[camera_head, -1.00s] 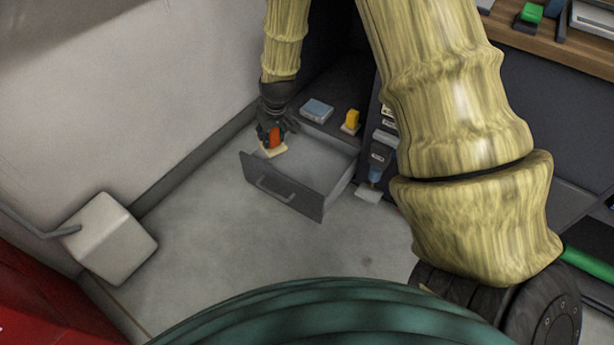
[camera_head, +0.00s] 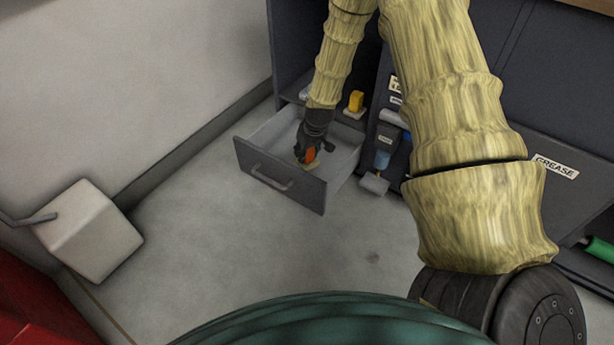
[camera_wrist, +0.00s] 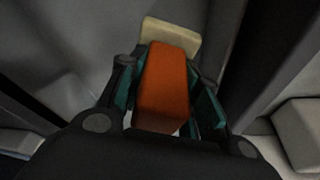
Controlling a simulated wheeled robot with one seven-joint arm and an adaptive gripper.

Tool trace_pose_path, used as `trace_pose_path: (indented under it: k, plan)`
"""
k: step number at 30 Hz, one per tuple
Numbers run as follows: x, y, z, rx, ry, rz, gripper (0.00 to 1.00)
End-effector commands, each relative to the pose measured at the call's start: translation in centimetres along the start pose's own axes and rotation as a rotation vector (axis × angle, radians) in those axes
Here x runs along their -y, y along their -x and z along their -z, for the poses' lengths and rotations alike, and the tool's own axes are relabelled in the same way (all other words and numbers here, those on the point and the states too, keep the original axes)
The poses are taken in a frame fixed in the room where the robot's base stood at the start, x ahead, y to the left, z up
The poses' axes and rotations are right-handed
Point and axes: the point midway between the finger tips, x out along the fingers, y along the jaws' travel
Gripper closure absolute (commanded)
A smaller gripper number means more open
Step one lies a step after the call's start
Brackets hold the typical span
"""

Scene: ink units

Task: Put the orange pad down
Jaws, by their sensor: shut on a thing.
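The orange pad (camera_head: 310,155) has an orange block body and a cream end piece. In the wrist view the orange pad (camera_wrist: 167,85) sits between the two fingers of my gripper (camera_wrist: 165,98), with the cream part beyond the fingertips. My gripper (camera_head: 308,148) is shut on it and points down inside or just over the open grey drawer (camera_head: 277,177). The pad is low, near the drawer's front panel. I cannot tell whether its cream end touches the drawer floor.
A yellow pad (camera_head: 356,100) with a cream base stands on the shelf behind the drawer. A white box (camera_head: 88,232) is by the left wall. The floor in front is clear.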

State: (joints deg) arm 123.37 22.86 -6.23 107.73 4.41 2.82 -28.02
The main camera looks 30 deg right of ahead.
Motion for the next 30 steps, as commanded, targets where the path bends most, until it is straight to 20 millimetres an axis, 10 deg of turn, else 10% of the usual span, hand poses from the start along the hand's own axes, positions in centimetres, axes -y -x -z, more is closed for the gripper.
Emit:
trace_pose_path:
  k: [20,30]
  plan:
    - [0.0,-8.1,-2.5,0.001,-0.001,0.0,1.0]
    - [0.0,-8.3,-2.5,0.0,0.0,0.0,1.0]
